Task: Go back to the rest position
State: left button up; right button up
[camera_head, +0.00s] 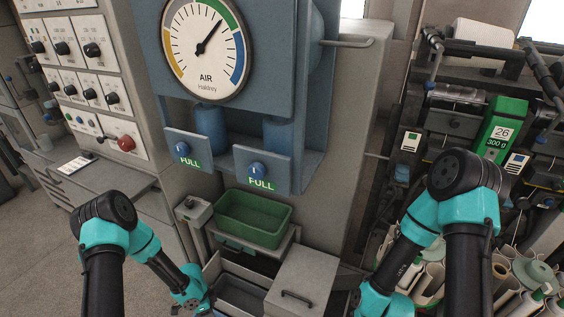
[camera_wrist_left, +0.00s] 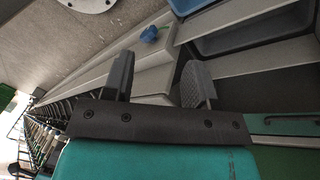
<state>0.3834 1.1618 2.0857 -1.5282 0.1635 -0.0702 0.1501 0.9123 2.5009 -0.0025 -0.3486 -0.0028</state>
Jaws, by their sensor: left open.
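My left arm reaches down from the left in the head view, and its teal wrist (camera_head: 188,286) is low beside the grey trays. In the left wrist view my left gripper (camera_wrist_left: 160,84) is open, its two dark fingers wide apart with nothing between them.
A green bin (camera_head: 252,219) stands on a shelf below the AIR gauge (camera_head: 205,47). A grey box with a handle (camera_head: 303,280) is between my arms. A control panel (camera_head: 85,75) is at left; the winder with several cones (camera_head: 535,272) is at right. Floor shows at lower left.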

pick_arm(q)
jog(key=s+d+r+n+t+h, duration=0.1)
jog(key=s+d+r+n, duration=0.4)
jog(key=s+r+n, duration=0.6)
notch_tip(320, 180, up, 3)
jog(key=n+t, duration=0.1)
jog(key=n, duration=0.4)
jog(key=shift+s+t, duration=0.25)
jog(key=shift+t, duration=0.15)
